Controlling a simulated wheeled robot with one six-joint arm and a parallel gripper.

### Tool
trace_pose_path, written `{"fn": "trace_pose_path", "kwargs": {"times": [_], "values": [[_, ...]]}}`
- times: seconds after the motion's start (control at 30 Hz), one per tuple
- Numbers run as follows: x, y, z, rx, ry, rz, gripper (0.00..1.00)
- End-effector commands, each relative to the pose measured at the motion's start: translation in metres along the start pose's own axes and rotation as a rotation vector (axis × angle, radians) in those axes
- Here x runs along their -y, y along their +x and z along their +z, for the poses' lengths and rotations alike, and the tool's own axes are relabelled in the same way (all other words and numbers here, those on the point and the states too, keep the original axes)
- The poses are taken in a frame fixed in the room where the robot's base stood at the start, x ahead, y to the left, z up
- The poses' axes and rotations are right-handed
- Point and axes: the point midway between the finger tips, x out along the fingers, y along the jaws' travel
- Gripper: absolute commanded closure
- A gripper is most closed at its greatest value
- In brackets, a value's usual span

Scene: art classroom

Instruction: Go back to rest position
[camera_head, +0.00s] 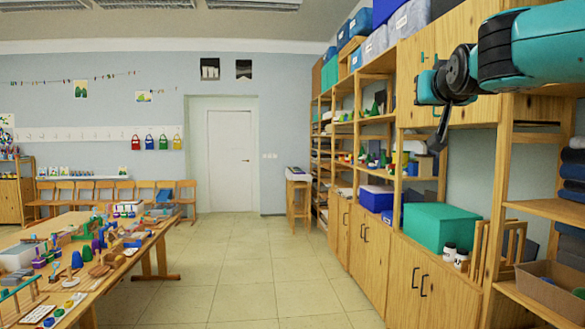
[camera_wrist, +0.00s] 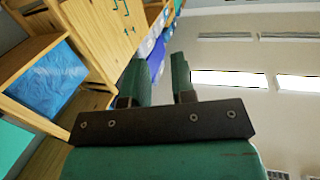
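My gripper (camera_head: 440,122) hangs at the upper right in the head view, at the end of my raised teal arm. It appears in front of the wooden shelving. The wrist view shows the two green fingers of my gripper (camera_wrist: 160,72) apart, with a clear gap and nothing between them. That view is tilted and takes in cupboard doors and the ceiling.
Tall wooden shelving (camera_head: 395,130) with cupboards lines the right side and holds a green box (camera_head: 440,226) and white jars (camera_head: 455,256). A long table (camera_head: 112,285) covered with small objects stands at left. The tiled floor (camera_head: 235,265) between them is clear, leading to a white door (camera_head: 231,160).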

Motion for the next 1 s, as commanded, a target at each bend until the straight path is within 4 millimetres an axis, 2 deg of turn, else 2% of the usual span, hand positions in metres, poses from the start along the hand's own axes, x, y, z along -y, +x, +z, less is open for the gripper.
{"fn": "trace_pose_path", "kwargs": {"times": [0.03, 0.1, 0.17, 0.2, 0.27, 0.3, 0.37, 0.4, 0.47, 0.5, 0.6, 0.73, 0.83, 1.0], "values": [[0.018, -0.011, 0.038, 0.101, -0.022, -0.068, 0.76], [0.04, -0.029, 0.087, 0.24, -0.052, -0.16, 0.76], [0.057, -0.049, 0.128, 0.358, -0.08, -0.236, 0.76], [0.066, -0.065, 0.155, 0.436, -0.099, -0.286, 0.76], [0.079, -0.092, 0.194, 0.549, -0.128, -0.36, 0.76], [0.085, -0.112, 0.218, 0.624, -0.149, -0.407, 0.76], [0.093, -0.144, 0.254, 0.734, -0.18, -0.478, 0.76], [0.097, -0.167, 0.277, 0.809, -0.202, -0.526, 0.76], [0.1, -0.203, 0.307, 0.915, -0.234, -0.596, 0.76], [0.1, -0.227, 0.326, 0.982, -0.255, -0.64, 0.76], [0.098, -0.281, 0.363, 1.131, -0.305, -0.738, 0.76], [0.091, -0.332, 0.392, 1.262, -0.35, -0.827, 0.76], [0.088, -0.353, 0.402, 1.315, -0.37, -0.865, 0.76], [0.086, -0.361, 0.405, 1.336, -0.377, -0.878, 0.76]]}}
